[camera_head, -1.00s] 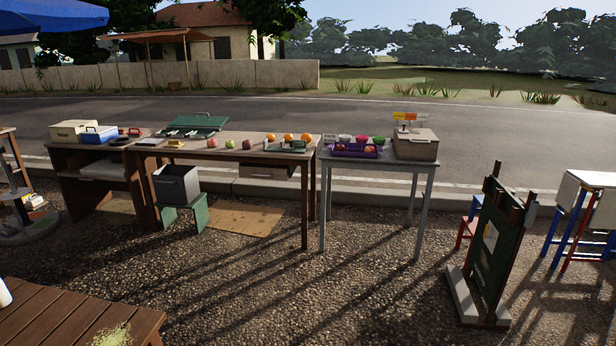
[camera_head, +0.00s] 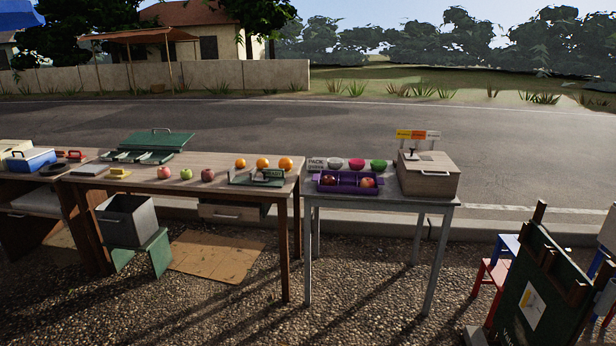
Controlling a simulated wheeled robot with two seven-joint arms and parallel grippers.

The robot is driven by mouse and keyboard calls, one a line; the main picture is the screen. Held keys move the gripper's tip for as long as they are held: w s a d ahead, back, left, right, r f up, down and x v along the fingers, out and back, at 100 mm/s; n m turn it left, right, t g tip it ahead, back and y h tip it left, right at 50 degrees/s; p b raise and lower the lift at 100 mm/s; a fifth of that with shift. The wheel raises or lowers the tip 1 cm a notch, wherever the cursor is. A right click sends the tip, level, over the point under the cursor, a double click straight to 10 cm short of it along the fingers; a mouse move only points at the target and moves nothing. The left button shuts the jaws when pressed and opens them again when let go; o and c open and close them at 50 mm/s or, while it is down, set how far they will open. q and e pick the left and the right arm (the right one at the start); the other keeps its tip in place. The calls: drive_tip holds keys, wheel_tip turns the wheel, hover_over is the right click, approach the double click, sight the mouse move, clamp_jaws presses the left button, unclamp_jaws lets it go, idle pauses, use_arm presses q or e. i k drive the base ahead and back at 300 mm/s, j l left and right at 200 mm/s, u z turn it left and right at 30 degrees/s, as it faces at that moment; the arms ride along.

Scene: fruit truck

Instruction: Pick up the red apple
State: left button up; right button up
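Reddish apples show in several places in the head view. A pinkish-red apple (camera_head: 164,172) and a darker red apple (camera_head: 208,175) sit on the brown wooden table (camera_head: 228,186), with a green apple (camera_head: 186,174) between them. Two more reddish fruits, one on the left (camera_head: 328,180) and one on the right (camera_head: 367,182), lie in a purple tray (camera_head: 347,188) on the grey table (camera_head: 412,200). I cannot tell which one the task means. Neither of my grippers is in view.
Three oranges (camera_head: 262,162) stand behind a green scale-like object (camera_head: 257,178). Small bowls (camera_head: 378,166) and a wooden box (camera_head: 428,178) are on the grey table. A grey bin (camera_head: 126,220) stands below the brown table. Gravel in front is open. A dark board (camera_head: 545,285) stands at right.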

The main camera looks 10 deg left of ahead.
sight(207, 175)
drive_tip(key=i+j+u, duration=0.15)
drive_tip(key=i+u, duration=0.3)
drive_tip(key=i, duration=0.35)
drive_tip(key=i+l+u, duration=0.1)
drive_tip(key=i+u, duration=0.4)
drive_tip(key=i, duration=0.3)
